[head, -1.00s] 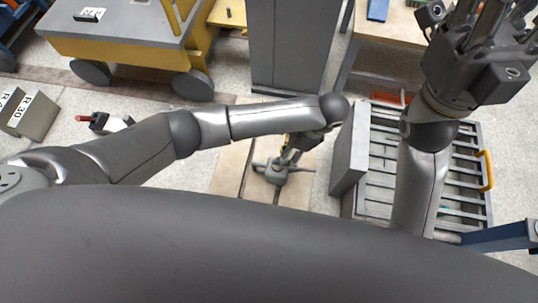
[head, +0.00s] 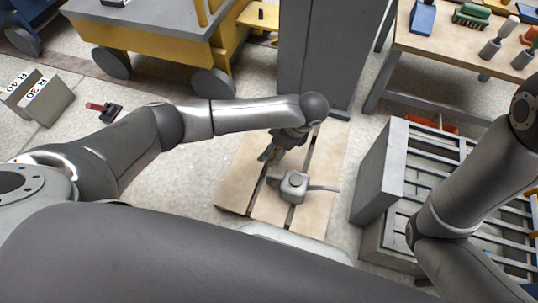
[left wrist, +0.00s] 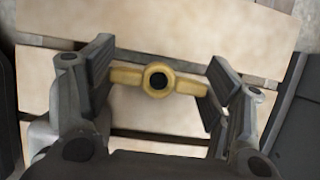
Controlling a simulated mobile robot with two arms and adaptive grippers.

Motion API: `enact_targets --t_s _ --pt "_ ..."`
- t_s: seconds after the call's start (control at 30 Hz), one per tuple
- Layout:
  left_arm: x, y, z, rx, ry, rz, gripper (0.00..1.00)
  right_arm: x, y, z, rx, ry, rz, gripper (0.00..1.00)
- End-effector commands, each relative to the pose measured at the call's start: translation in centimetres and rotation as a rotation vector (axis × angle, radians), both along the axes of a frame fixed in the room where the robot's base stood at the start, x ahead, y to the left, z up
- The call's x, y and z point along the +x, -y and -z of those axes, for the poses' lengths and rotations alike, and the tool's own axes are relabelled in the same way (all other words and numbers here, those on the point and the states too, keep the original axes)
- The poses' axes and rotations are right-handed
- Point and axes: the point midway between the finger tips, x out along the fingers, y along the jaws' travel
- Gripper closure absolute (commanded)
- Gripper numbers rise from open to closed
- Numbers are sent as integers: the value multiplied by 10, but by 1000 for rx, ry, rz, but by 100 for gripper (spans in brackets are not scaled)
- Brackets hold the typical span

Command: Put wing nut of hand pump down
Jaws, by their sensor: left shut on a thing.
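The wing nut (left wrist: 184,86) is yellow with a dark round hole in its middle. In the left wrist view its two wings span between the finger pads of my left gripper (left wrist: 157,82), which is shut on it. Pale pallet boards lie behind it; its height above them is hard to tell. In the head view my left gripper (head: 268,154) is over the wooden pallet (head: 236,190), beside and beyond the grey hand pump (head: 293,187), which sits on the boards. The wing nut is not clearly seen there. My right gripper is out of view.
A grey column (head: 325,60) stands behind the pallet. A grey slatted crate (head: 378,172) is to the right, below a workbench (head: 440,50) with brushes and tools. A yellow cart (head: 165,48) is at the back left. Bare boards lie around the pump.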

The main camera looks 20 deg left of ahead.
Motion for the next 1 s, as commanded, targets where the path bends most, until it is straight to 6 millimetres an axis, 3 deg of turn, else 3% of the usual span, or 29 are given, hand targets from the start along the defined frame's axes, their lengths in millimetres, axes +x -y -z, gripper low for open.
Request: enact_targets --t_s 0.27,0.5,0.9,0.93,1.0 --pt "5 -11 16 1 0 -1 54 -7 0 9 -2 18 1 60" --pt "7 -14 48 0 1 0 54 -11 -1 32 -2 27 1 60" --pt "7 -14 51 0 0 0 54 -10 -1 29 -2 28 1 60" --pt "7 -14 51 0 0 0 25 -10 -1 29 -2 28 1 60" --pt "7 -14 51 0 1 0 16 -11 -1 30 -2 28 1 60"
